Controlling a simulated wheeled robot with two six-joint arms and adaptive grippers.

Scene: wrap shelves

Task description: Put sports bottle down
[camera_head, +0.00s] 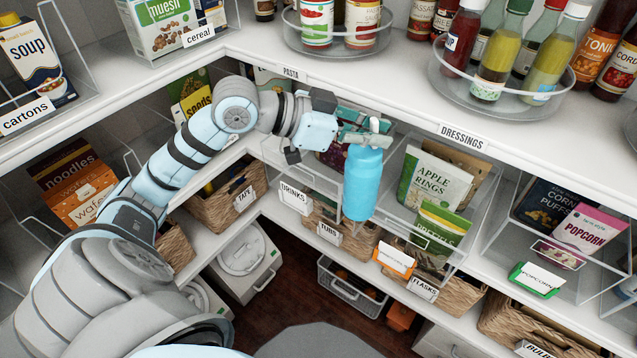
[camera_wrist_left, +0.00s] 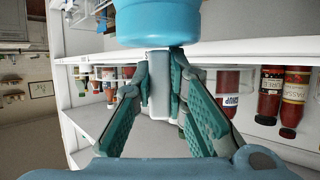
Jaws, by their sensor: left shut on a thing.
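The sports bottle (camera_head: 362,184) is blue with a pale top. My left gripper (camera_head: 366,138) is shut on its upper end, and the bottle hangs upright below the fingers, in front of the middle shelves. In the left wrist view the blue body (camera_wrist_left: 158,22) is at the top edge, with the grey neck between the green fingers of the gripper (camera_wrist_left: 160,85). A basket labelled flasks (camera_head: 455,296) sits on the lower shelf, below and right of the bottle. My right gripper is out of view.
A basket labelled tubs (camera_head: 352,243) stands just behind and below the bottle. Clear bins with apple rings (camera_head: 434,180) are close to its right. The dressings shelf edge (camera_head: 405,112) runs just above the gripper. Open floor (camera_head: 290,290) lies below.

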